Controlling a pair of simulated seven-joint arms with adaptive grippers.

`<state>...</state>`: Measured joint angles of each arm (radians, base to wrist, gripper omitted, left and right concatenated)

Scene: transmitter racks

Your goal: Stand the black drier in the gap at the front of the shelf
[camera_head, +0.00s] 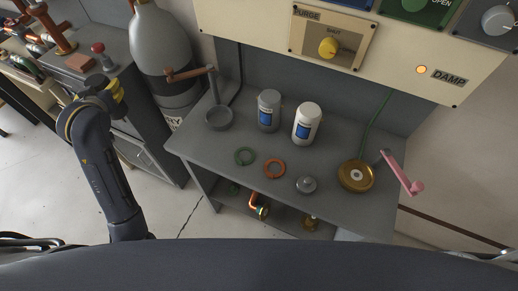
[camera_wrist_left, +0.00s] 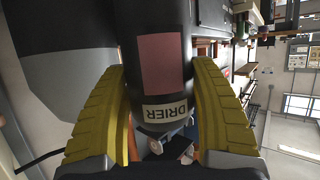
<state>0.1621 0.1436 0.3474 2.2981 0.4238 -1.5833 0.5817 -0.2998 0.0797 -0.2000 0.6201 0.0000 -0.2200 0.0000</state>
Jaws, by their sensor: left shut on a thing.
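The black drier (camera_wrist_left: 175,85) has a pink patch and a white label reading DRIER. In the left wrist view it sits between the yellow fingers of my left gripper (camera_wrist_left: 160,72), which is shut on it. In the head view my left gripper (camera_head: 115,88) is at the upper left, beside the grey gas cylinder and left of the grey shelf (camera_head: 215,150). I cannot clearly make out the drier there. A grey bottle (camera_head: 268,110) and a white bottle (camera_head: 306,124) stand towards the back of the shelf. My right gripper is not in view.
A pink handle (camera_head: 404,174) projects at right. A round cup on a bracket (camera_head: 219,118) is at left, near the gas cylinder (camera_head: 163,45).

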